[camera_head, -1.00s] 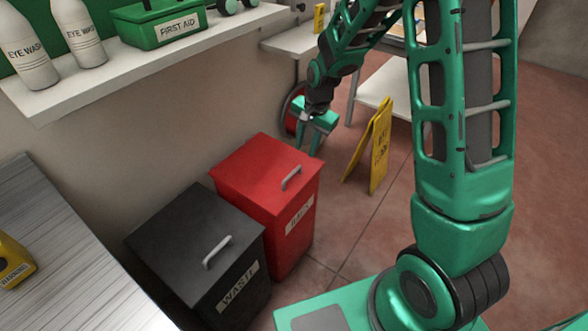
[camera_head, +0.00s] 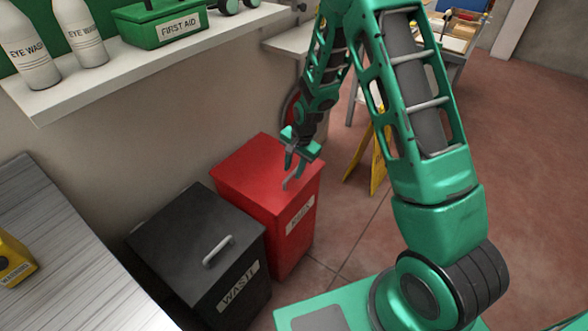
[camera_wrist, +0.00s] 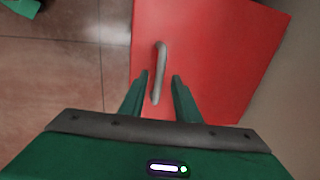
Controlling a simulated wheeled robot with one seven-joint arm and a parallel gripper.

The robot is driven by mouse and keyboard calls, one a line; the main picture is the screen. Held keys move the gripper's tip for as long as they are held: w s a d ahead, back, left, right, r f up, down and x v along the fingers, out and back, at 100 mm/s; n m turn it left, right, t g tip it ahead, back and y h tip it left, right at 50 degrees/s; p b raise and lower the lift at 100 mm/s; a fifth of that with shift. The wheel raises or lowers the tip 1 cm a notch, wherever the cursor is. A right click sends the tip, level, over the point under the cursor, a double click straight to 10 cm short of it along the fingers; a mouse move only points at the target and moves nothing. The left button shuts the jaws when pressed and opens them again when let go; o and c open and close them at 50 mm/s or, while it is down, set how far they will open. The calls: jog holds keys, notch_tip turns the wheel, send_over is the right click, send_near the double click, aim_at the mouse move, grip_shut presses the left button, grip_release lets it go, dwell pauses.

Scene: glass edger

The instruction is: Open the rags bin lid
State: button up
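The red rags bin (camera_head: 250,169) stands against the wall, its lid shut. Its label (camera_head: 300,214) is on the front and is partly blurred. A grey bar handle (camera_head: 291,183) sits on the lid near the front edge. My gripper (camera_head: 294,168) is over the lid with its fingers pointing down near the handle. In the wrist view my gripper (camera_wrist: 158,84) is open, and the handle (camera_wrist: 158,72) runs lengthwise between the two fingers. The red lid (camera_wrist: 205,50) fills much of that view. I cannot tell how far above the handle the fingertips are.
A black waste bin (camera_head: 180,240) with its own handle stands left of the red bin. A yellow floor sign (camera_head: 366,165) stands behind to the right. A shelf (camera_head: 150,58) with eye wash bottles and a first aid box runs along the wall. The right floor is clear.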

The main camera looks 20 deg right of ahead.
jog(key=shift+f, duration=0.25)
